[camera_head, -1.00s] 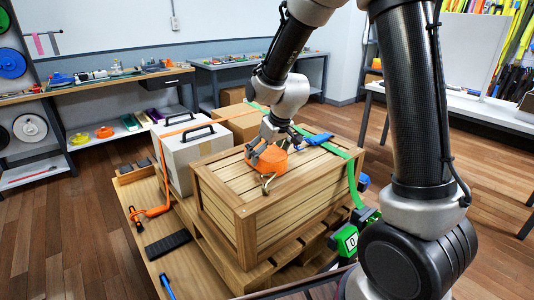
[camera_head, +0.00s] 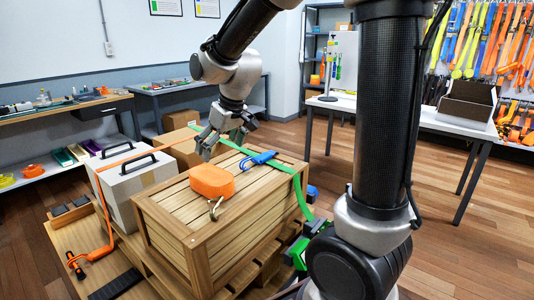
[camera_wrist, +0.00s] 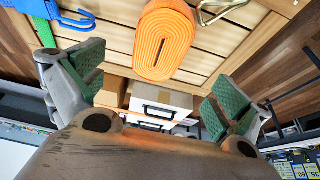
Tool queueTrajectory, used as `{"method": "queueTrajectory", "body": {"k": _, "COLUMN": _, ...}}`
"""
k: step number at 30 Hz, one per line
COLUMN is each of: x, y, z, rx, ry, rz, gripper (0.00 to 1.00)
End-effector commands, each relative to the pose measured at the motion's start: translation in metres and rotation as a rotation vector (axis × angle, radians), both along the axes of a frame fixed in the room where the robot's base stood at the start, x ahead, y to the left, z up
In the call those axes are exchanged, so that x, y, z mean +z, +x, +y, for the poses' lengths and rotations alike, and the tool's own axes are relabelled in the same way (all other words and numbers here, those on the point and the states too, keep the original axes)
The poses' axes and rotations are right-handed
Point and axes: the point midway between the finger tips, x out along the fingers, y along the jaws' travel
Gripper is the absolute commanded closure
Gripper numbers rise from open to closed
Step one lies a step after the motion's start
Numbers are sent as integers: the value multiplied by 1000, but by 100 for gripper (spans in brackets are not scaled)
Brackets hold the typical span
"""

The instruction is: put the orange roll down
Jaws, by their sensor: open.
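The orange roll (camera_head: 212,181) lies on the slatted top of the wooden crate (camera_head: 165,212), with a metal hook (camera_head: 215,209) beside it. My gripper (camera_head: 221,143) is open and empty, above and behind the roll, apart from it. In the wrist view the roll (camera_wrist: 163,42) shows ahead of and between the spread green-padded fingers (camera_wrist: 152,88), touching neither.
A blue strap piece (camera_head: 258,159) lies on the crate close to the roll. A green strap (camera_head: 285,168) runs over the crate to a green ratchet (camera_head: 298,252). A grey case (camera_head: 128,190) with black handles stands left. Bare slats lie in front.

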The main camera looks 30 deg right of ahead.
Motion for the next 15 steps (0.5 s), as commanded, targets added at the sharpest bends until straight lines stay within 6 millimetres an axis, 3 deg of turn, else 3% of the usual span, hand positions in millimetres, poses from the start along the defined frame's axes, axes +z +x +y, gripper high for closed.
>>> {"method": "queueTrajectory", "body": {"k": 5, "x": 27, "y": -41, "z": -33, "rx": -69, "ry": 5, "rz": -5, "gripper": 0}}
{"method": "queueTrajectory", "body": {"k": 9, "x": 50, "y": -109, "z": -75, "rx": -174, "ry": 6, "rz": -1, "gripper": 0}}
{"method": "queueTrajectory", "body": {"k": 15, "x": 57, "y": -199, "z": -115, "rx": -315, "ry": 1, "rz": 9, "gripper": 0}}
